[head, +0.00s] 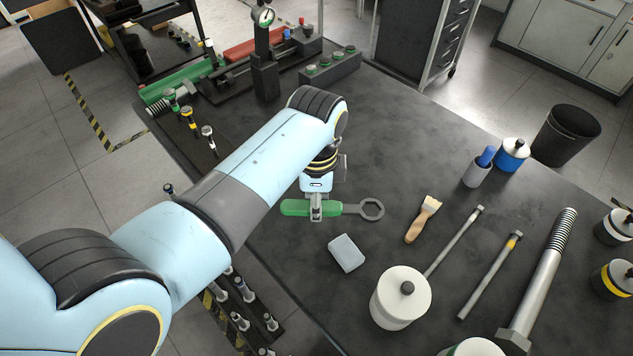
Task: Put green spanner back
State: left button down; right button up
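The green spanner has a green handle (294,208) and a grey ring end (372,209) pointing right. It lies flat, at or just above the dark table top, in the middle of the head view. My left gripper (316,210) points down over the handle, with a finger against the handle's near side. It looks shut on the handle; its far finger is hidden. I cannot tell whether the spanner touches the table. My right gripper is not in view.
A rack of small tools (189,122) lines the left edge. A dark block with green buttons (330,68) stands behind.

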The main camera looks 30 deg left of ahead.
pick_arm(q)
jog(key=w+a+f, duration=0.3)
jog(key=a, duration=0.1)
jog(key=b, duration=0.9)
send_over(297, 197)
jog(key=f, duration=0.4)
jog(key=shift+s+d, duration=0.15)
jog(key=shift+d, duration=0.1)
jog(key=shift+w+a, duration=0.2)
jog(key=shift+a, duration=0.05)
notch_tip(297, 197, down, 4)
jog(key=b, duration=0.5)
jog(key=shift+f, duration=0.1)
jog(key=shift+r, duration=0.2)
jog(key=shift+f, duration=0.1)
jog(key=c, duration=1)
grip_release()
